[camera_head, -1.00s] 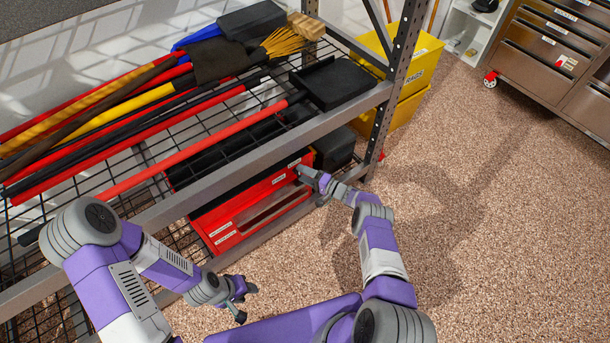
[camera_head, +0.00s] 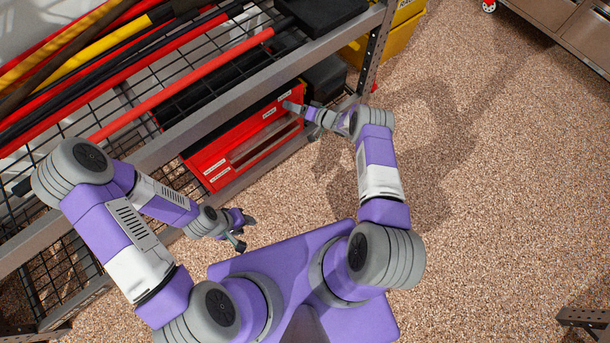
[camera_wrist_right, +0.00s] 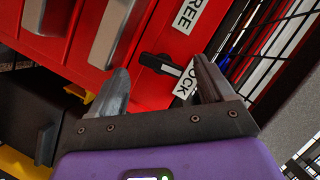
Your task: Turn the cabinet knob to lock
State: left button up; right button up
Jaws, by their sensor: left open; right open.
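The red cabinet (camera_head: 215,160) sits on the lower level of the steel shelf. In the right wrist view its red front (camera_wrist_right: 60,45) fills the upper part. The small black knob (camera_wrist_right: 160,65) is on that front, lying between the tips of my open right gripper (camera_wrist_right: 161,68); I cannot tell whether they touch it. A white "LOCK" label (camera_wrist_right: 186,82) is partly hidden by the right finger, and a "FREE" label (camera_wrist_right: 190,14) is above. In the head view my right gripper (camera_head: 297,108) is at the cabinet's right end. My left gripper (camera_head: 241,230) is open and empty, away from the shelf.
The shelf's steel beam (camera_head: 190,135) runs above the cabinet, and its upright post (camera_head: 370,55) stands to the right. A black case (camera_head: 325,80) is beside the cabinet. A yellow bin (camera_head: 395,35) stands behind the post. The speckled floor (camera_head: 490,190) at right is open.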

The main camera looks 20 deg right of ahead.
jog(key=n, duration=0.1)
jog(key=n+h, duration=0.1)
jog(key=n, duration=0.1)
jog(key=shift+a+r+h, duration=0.3)
jog(key=shift+h, duration=0.1)
jog(key=n+h, duration=0.1)
jog(key=n, duration=0.1)
jog(key=a+n+h, duration=0.1)
jog(key=n, duration=0.1)
jog(key=shift+s+r+t+h, duration=0.1)
jog(key=shift+s+t+h, duration=0.05)
jog(key=shift+t+h, duration=0.2)
jog(key=p+v, duration=0.4)
jog(key=v, duration=0.4)
jog(key=s+a+r+m+g+p, duration=0.1)
jog(key=s+a+m+g, duration=0.1)
jog(key=s, duration=0.6)
jog(key=s+a+r+m+g+h+p, duration=0.1)
jog(key=s+a+r+m+g+p, duration=0.1)
jog(key=s, duration=0.6)
jog(key=s+a+r+m+g+p, duration=0.1)
jog(key=s+a+r+m+g, duration=0.1)
jog(key=s+a+g, duration=0.2)
jog(key=s+g, duration=0.2)
jog(key=s, duration=0.2)
jog(key=shift+a+r+h, duration=0.2)
jog(key=shift+h, duration=0.15)
